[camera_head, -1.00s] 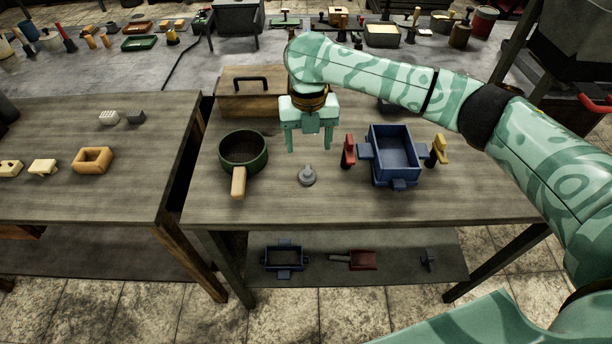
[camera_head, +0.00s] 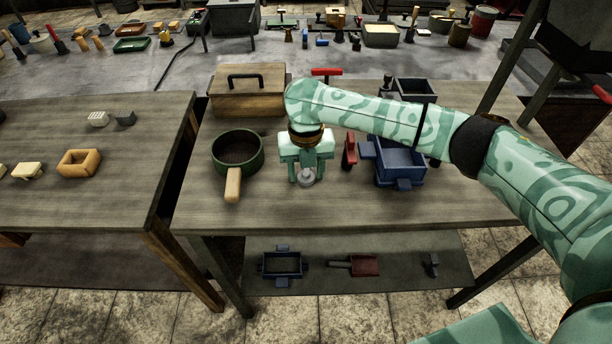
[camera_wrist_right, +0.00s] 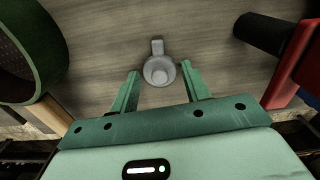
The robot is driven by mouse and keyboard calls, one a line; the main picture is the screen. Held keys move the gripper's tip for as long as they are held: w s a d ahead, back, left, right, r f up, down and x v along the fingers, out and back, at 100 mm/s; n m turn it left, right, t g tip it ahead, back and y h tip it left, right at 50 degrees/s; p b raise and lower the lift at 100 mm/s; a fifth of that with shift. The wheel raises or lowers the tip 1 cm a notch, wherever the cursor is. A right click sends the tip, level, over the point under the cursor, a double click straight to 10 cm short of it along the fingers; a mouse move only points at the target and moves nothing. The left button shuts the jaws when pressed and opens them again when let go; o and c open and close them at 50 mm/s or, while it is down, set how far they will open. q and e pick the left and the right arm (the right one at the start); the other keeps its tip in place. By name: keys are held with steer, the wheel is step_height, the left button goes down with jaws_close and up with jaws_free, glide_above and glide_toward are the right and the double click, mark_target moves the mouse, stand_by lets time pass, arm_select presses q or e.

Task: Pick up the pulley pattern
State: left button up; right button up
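The grey pulley pattern (camera_head: 307,180) is on the wooden table, near the middle. In the right wrist view the pulley pattern (camera_wrist_right: 158,72) is a round disc with a raised hub and a short stub pointing away from the gripper. My right gripper (camera_head: 307,175) points down over it, fingers apart. In the wrist view the fingertips of the right gripper (camera_wrist_right: 160,68) lie on either side of the disc, with small gaps. How far the tips are above the table is hard to tell. My left gripper is not in view.
A green round sieve (camera_head: 238,150) with a wooden handle stands left of the gripper. A wooden box (camera_head: 247,98) is behind. The table's front strip is clear.

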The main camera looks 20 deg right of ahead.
steer(key=c, duration=0.6)
